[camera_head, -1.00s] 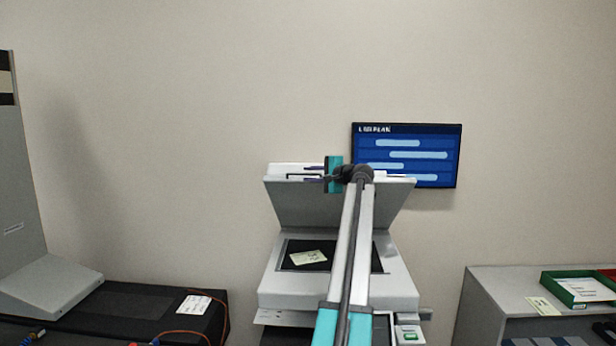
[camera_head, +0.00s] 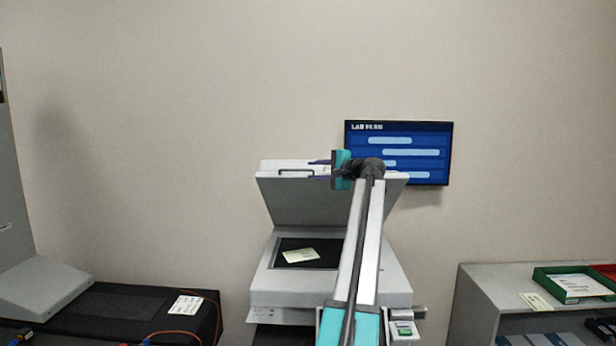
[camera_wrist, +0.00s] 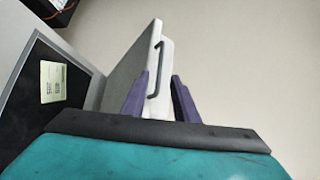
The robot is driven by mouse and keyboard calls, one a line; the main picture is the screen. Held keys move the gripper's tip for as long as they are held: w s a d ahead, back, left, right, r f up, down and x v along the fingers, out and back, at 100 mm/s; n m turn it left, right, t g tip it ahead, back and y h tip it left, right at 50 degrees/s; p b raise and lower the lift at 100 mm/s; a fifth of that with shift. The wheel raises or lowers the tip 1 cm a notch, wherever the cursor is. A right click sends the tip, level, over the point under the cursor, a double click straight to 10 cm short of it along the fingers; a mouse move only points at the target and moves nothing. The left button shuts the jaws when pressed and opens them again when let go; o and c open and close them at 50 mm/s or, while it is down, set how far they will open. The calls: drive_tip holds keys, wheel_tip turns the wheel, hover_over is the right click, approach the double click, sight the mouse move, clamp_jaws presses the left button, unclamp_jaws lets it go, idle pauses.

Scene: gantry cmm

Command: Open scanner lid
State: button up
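The scanner (camera_head: 335,290) stands against the wall with its lid (camera_head: 320,203) raised and tilted back. The lid's dark bar handle (camera_head: 297,171) is on its upper edge; in the wrist view the handle (camera_wrist: 159,52) reaches toward the gap between my fingers. My gripper (camera_head: 314,169) is at the right end of the handle, its purple fingers pointing left. In the wrist view my gripper (camera_wrist: 160,78) has its fingers spread, with a gap on both sides of the handle, so it does not grip it. A pale card (camera_head: 300,255) lies on the dark scanner glass (camera_head: 325,260).
A wall screen (camera_head: 430,150) hangs behind my arm. A grey shelf unit (camera_head: 483,290) with a green tray (camera_head: 545,286) stands at right. A black table (camera_head: 150,305) with a printed card (camera_head: 186,305) and an orange cable is at left. The wall above the lid is clear.

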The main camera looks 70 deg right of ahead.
drive_tip(key=b+v, duration=0.2)
drive_tip(key=v, duration=0.4)
drive_tip(key=shift+s, duration=0.35)
drive_tip(key=shift+a+r, duration=0.15)
